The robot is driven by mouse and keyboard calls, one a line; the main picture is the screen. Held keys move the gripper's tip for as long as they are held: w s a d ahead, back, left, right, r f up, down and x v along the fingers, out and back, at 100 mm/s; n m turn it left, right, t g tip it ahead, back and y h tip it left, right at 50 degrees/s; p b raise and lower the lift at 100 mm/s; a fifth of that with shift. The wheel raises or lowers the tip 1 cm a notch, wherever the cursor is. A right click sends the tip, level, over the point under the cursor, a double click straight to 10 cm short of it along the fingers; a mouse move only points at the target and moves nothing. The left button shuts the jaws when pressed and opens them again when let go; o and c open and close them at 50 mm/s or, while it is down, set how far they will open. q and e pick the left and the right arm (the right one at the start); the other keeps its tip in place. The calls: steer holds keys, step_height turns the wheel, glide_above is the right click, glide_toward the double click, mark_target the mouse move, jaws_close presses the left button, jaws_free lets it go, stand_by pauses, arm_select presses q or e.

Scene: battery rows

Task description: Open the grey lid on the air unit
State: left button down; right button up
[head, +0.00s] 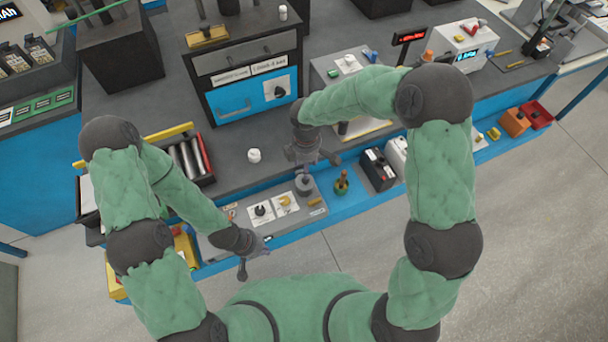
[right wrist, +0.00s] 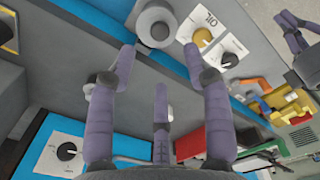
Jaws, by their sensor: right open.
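A round grey cap (head: 304,184) sits on the grey front panel, to the right of two dial plates. It also shows at the top of the right wrist view (right wrist: 156,24). I take it for the grey lid, though no air label is readable. My right gripper (head: 316,154) is just behind the cap, apart from it. In the right wrist view its purple fingers (right wrist: 160,78) are spread with nothing between them. My left gripper (head: 256,256) is low in front of the panel, its fingers spread and empty; it also shows in the right wrist view (right wrist: 297,38).
A yellow dial (head: 284,201) and a black dial (head: 261,210) are left of the cap. A small white cylinder (head: 254,155) stands on the bench behind. A blue drawer unit (head: 245,95) stands farther back. A green and orange item (head: 341,184) is close on the right.

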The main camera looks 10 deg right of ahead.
step_height(320, 180, down, 8)
steer(key=shift+f+b, duration=0.1)
steer(key=shift+b, duration=0.55)
jaws_close()
